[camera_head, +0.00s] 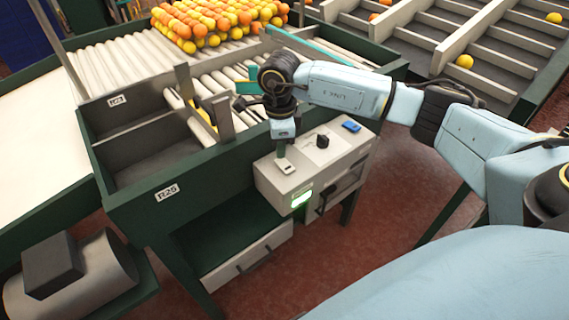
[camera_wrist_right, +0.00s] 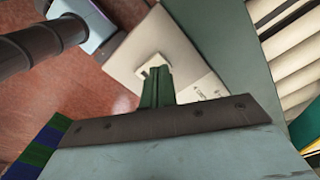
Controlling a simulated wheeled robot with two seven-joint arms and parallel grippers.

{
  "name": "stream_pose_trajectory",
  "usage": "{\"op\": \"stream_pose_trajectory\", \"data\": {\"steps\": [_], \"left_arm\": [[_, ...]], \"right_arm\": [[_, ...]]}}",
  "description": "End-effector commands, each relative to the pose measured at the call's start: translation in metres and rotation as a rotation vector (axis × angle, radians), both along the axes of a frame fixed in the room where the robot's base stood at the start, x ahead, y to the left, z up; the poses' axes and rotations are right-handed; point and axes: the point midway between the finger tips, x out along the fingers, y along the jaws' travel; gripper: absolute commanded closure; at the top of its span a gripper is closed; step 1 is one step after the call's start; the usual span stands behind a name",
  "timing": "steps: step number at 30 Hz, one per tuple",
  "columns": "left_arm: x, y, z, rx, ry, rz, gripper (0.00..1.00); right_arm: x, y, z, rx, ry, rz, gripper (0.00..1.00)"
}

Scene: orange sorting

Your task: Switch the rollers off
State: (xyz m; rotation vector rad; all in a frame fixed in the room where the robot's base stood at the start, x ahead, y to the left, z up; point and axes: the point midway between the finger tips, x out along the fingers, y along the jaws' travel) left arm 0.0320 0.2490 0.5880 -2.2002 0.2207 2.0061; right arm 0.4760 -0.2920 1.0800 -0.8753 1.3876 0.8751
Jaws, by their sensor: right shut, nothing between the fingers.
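The pale control box (camera_head: 266,178) is fixed to the near right end of the green-framed roller table. On its top are a small light switch plate (camera_head: 286,167), a black knob (camera_head: 322,141) and a blue item (camera_head: 351,126). A green light (camera_head: 301,198) glows on its front. My right gripper (camera_head: 281,154) points down, shut and empty, at the switch plate. In the right wrist view its green fingers (camera_wrist_right: 156,82) cover part of the plate (camera_wrist_right: 151,64); I cannot tell whether they touch it. The rollers (camera_head: 125,60) lie behind. My left gripper is not in view.
Oranges and yellow fruit (camera_head: 215,18) are heaped on the rollers at the back. A divided grey sorting rack (camera_head: 440,45) stands at the back right. An empty bin (camera_head: 135,145) is left of the box. A drawer (camera_head: 248,255) sits below.

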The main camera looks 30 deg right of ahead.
Motion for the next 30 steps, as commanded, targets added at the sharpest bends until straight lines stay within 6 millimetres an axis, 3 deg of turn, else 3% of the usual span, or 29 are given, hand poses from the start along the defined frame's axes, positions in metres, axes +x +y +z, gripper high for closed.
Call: {"op": "stream_pose_trajectory", "data": {"steps": [30], "left_arm": [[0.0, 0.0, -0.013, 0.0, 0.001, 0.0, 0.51]], "right_arm": [[0.0, 0.0, -0.016, 0.0, 0.0, 0.0, 1.0]]}}
